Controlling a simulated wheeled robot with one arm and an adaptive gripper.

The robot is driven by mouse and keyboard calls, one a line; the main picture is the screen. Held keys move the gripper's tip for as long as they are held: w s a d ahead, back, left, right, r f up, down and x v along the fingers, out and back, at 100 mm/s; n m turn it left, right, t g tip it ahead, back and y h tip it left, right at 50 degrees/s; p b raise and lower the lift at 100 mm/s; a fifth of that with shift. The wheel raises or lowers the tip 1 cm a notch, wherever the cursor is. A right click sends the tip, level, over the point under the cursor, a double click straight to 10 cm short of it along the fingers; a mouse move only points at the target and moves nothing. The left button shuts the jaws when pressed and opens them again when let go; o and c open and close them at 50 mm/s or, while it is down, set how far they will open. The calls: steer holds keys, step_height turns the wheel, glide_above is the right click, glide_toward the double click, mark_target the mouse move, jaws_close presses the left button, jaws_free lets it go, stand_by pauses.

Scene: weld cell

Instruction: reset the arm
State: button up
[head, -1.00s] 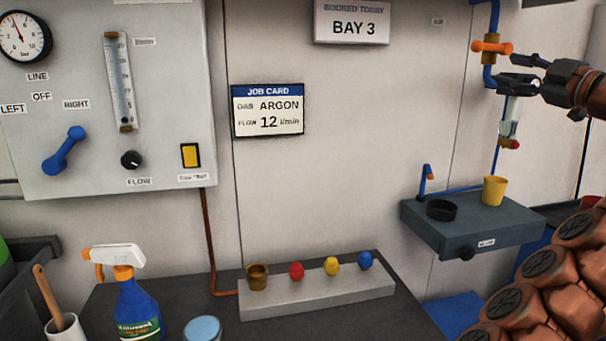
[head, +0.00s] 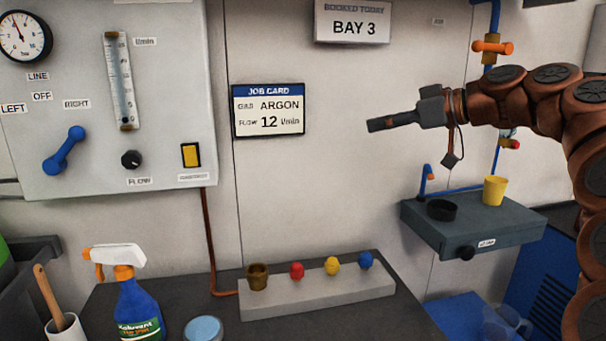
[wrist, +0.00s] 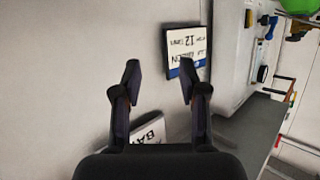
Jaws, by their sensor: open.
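My gripper (head: 388,121) is raised in front of the wall in the head view, pointing left, to the right of the job card (head: 268,110). My brown arm comes in from the right edge and bends over above the grey shelf. In the wrist view my gripper (wrist: 158,78) has its two dark fingers spread apart with only bare wall between them. It holds nothing. The job card (wrist: 187,52) shows upside down beside the right finger.
A control panel (head: 165,80) with a blue lever (head: 64,150) hangs at the left. Below are a spray bottle (head: 138,310) and a grey block (head: 320,293) with coloured knobs. At right, a shelf (head: 470,232) carries a yellow cup (head: 494,190); an orange-handled valve (head: 492,48) is above.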

steer(key=s+a+f+m+g+h, duration=0.25)
steer(key=s+a+f, duration=0.25)
steer(key=s+f, duration=0.4)
steer(key=s+a+f+m+g+h, duration=0.15)
steer(key=s+a+f+g, duration=0.3)
steer(key=s+f, duration=0.45)
steer(key=s+d+f+m+g+h, duration=0.2)
steer(key=s+d+f+m+h, duration=0.3)
steer(key=s+f, duration=0.7)
steer(key=s+d+f+m+g+h, duration=0.1)
steer(key=s+d+f+g+h, duration=0.15)
steer(key=s+d+f, duration=0.85)
steer(key=s+a+r+p, duration=0.1)
steer(key=a+r+p, duration=0.1)
steer(key=r+p, duration=0.5)
steer(key=s+a+r+t+p, duration=0.1)
steer(key=a+r+p, duration=0.1)
steer(key=r+p, duration=0.4)
steer(key=v, duration=0.2)
steer(key=shift+a+r+p, duration=0.15)
steer(key=shift+r+p, duration=0.2)
steer(key=shift+r, duration=0.1)
steer(key=shift+s+t, duration=0.15)
steer(key=shift+t, duration=0.1)
